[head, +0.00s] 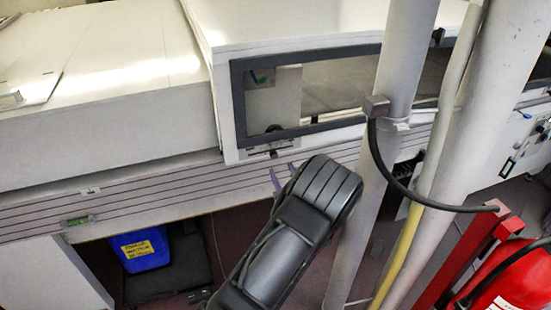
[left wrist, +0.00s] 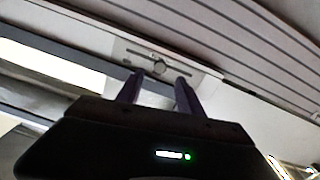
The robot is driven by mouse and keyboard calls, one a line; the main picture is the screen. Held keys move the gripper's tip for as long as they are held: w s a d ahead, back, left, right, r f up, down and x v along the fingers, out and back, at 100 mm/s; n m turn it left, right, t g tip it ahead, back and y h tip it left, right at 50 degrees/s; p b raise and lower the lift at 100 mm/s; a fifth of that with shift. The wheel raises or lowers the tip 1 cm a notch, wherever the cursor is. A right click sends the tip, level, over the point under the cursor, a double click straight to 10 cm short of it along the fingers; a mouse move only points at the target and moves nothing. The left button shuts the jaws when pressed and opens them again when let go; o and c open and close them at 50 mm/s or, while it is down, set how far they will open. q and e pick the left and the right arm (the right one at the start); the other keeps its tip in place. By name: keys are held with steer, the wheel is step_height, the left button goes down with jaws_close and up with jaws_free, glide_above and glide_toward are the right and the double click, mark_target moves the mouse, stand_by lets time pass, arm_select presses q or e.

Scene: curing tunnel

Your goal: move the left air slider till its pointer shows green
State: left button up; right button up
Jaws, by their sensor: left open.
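The left air slider's round knob (head: 273,153) sits on a pale slotted plate under the framed window of the tunnel. In the left wrist view the knob (left wrist: 159,67) is near the middle of its slot, ahead of and between my fingertips. My left gripper (head: 283,176) is open and empty, its purple fingers just below the plate in the head view. Its two fingers (left wrist: 159,82) also show in the left wrist view, seemingly short of the knob. A small gauge (head: 261,76) shows behind the window; its pointer is too small to read. My right gripper is out of view.
A grey post (head: 400,60) and a slanted white pipe (head: 475,120) stand right of the window, with a black cable (head: 385,165) looping between. A red extinguisher (head: 515,280) is at lower right. A blue bin (head: 145,249) stands under the tunnel. Another slider plate (head: 508,166) is far right.

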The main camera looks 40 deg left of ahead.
mark_target(275, 157)
arm_select(q)
steer(key=p+x, duration=0.1)
steer(key=x, duration=0.6)
steer(key=shift+a+p, duration=0.15)
steer(key=shift+p, duration=0.2)
jaws_close()
steer(key=shift+w, duration=0.1)
stand_by(0.9)
